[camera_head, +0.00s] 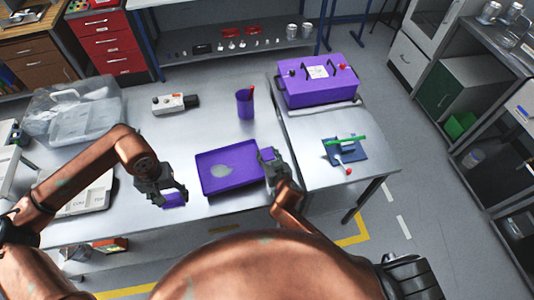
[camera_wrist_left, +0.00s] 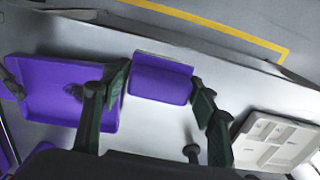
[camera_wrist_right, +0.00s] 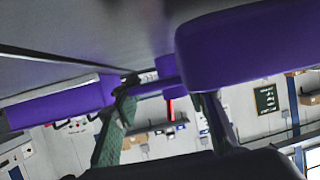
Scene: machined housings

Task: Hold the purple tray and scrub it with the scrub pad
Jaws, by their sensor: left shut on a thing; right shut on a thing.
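The purple tray (camera_head: 240,151) lies on the metal table in front of me, with a pale grey patch on its floor. My right gripper (camera_head: 268,158) is shut on the tray's right edge; purple also fills much of the right wrist view (camera_wrist_right: 250,45). My left gripper (camera_head: 174,190) is shut on the purple scrub pad (camera_head: 174,201), left of the tray and apart from it. In the left wrist view the pad (camera_wrist_left: 160,84), with a pale strip along one edge, sits between the fingers, and the tray (camera_wrist_left: 60,78) lies to the left.
A purple cup (camera_head: 245,105) with a red-tipped item and a white device (camera_head: 175,103) stand behind the tray. A purple box (camera_head: 317,82) and a blue mat (camera_head: 345,154) with small tools are at right. Clear bins (camera_head: 75,110) stand at left. The table between pad and tray is clear.

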